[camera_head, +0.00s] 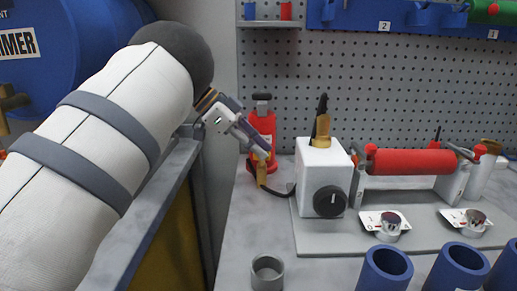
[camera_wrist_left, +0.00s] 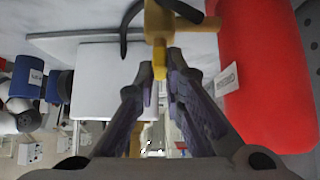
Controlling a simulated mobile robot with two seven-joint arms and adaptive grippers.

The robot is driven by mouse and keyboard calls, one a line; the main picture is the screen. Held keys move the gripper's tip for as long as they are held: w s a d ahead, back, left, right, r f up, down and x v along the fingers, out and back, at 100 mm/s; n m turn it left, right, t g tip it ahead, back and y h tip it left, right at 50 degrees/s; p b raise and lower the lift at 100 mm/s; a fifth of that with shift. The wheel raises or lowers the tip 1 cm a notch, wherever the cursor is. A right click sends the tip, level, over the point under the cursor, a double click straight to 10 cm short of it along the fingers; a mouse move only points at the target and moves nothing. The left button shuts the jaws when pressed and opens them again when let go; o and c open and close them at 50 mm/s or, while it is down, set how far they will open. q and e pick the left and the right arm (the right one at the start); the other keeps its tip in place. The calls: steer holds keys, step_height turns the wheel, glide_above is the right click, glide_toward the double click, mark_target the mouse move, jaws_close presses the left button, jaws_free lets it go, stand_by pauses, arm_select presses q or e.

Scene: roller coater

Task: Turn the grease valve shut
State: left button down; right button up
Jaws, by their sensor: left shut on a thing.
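The brass grease valve (camera_head: 261,172) sits low at the front of the red canister (camera_head: 264,124) in the head view, with a dark hose running toward a white box. In the left wrist view the brass valve body (camera_wrist_left: 158,22) is at the top centre, with a yellow handle (camera_wrist_left: 160,73) pointing down. My left gripper (camera_head: 262,152) reaches in from the left; in the wrist view its fingertips (camera_wrist_left: 160,74) are closed on the yellow handle. The handle's exact angle is hard to tell in the head view. My right gripper is out of view.
The white box (camera_head: 322,168) with a black knob (camera_head: 330,201) stands right of the canister. A red roller (camera_head: 411,162) is farther right. A grey cup (camera_head: 267,272) and blue cylinders (camera_head: 384,270) stand in front. A blue drum (camera_head: 75,45) is at left.

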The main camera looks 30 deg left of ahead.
arm_select(q)
steer(key=c, duration=1.7)
jaws_free()
steer(key=v, duration=1.2)
